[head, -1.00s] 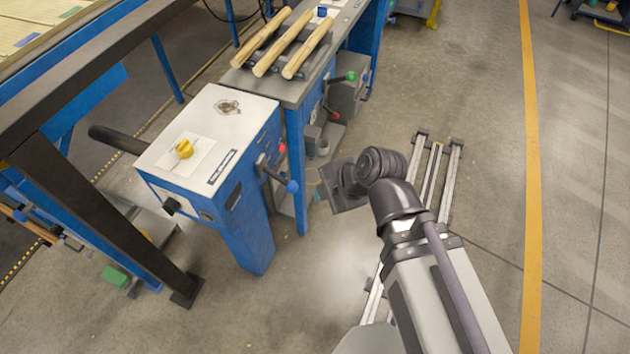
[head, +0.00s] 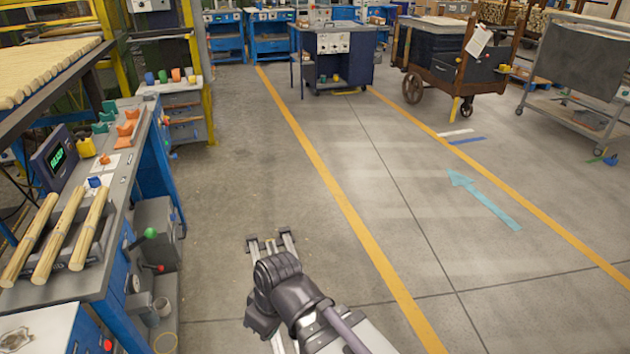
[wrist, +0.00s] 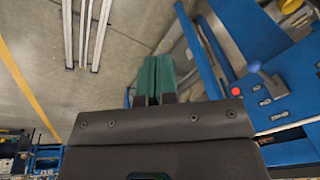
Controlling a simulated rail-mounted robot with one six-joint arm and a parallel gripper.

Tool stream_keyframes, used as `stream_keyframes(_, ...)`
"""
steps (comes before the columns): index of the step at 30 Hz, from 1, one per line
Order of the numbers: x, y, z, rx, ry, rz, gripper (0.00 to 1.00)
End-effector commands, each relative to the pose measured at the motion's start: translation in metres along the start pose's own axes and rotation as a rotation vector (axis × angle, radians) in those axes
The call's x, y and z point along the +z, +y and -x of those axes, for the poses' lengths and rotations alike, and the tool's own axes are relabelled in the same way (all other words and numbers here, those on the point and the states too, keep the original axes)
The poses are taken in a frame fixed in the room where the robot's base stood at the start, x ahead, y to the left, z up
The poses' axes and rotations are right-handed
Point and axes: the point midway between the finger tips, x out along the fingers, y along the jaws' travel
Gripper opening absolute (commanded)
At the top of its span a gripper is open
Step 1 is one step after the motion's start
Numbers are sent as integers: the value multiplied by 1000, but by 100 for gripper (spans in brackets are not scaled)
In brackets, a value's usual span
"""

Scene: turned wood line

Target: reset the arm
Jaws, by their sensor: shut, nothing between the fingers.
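My gripper (wrist: 153,78) shows in the wrist view, its two green fingers side by side and shut with nothing between them. It hangs over bare concrete floor, with a blue machine (wrist: 270,75) to its right in that picture. In the head view my arm reaches up from the bottom centre and bends at a dark wrist joint.
Three turned wood pieces (head: 60,240) lie on a rack on the bench at left. A green-knobbed lever (head: 150,233) sticks out from the bench side. The aisle between the yellow lines is clear. A wheeled cart (head: 452,70) stands at the back.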

Motion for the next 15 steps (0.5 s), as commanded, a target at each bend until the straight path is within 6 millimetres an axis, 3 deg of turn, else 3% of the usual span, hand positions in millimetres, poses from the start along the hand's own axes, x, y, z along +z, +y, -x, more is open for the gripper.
stream_keyframes(1, 18, 35, 6, 35, -24, -185, 0)
stream_keyframes(3, 46, 79, 15, 86, -54, -430, 0)
stream_keyframes(6, 87, 130, 27, 141, -80, -684, 0)
stream_keyframes(12, 165, 200, 48, 190, -85, -949, 0)
stream_keyframes(14, 188, 215, 53, 193, -78, -1017, 0)
stream_keyframes(15, 197, 220, 66, 195, -75, -1048, 0)
